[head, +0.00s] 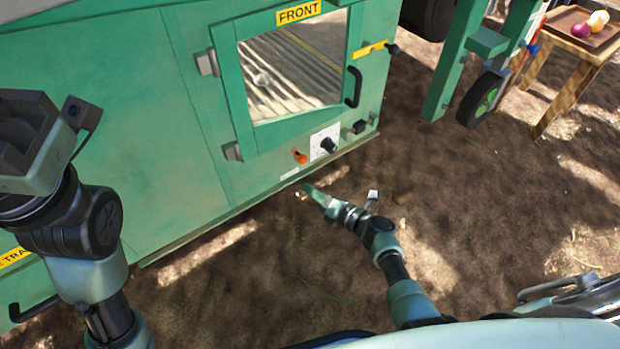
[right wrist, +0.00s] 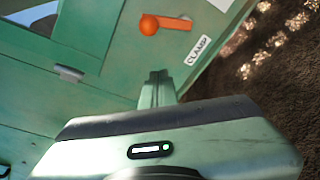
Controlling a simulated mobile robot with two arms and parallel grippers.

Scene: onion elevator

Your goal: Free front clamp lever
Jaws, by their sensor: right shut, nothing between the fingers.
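The front clamp lever (head: 300,156) is a small orange lever low on the green machine's front panel, below the window door. In the right wrist view the orange lever (right wrist: 165,24) lies roughly level in the picture, with a round knob-like end at left, above a white CLAMP label (right wrist: 199,50). My right gripper (head: 308,188) is shut and empty, just below the lever and apart from it. Its closed fingertips (right wrist: 157,75) point at the panel below the lever. My left gripper (head: 28,135) is raised at the far left; its fingers cannot be made out.
The green machine (head: 130,110) fills the left and middle. A black dial (head: 327,145) on a white plate sits right of the lever. A black door handle (head: 353,87) is above. A wheeled green frame (head: 452,65) and a wooden table (head: 555,70) stand at right. Open dirt ground lies between.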

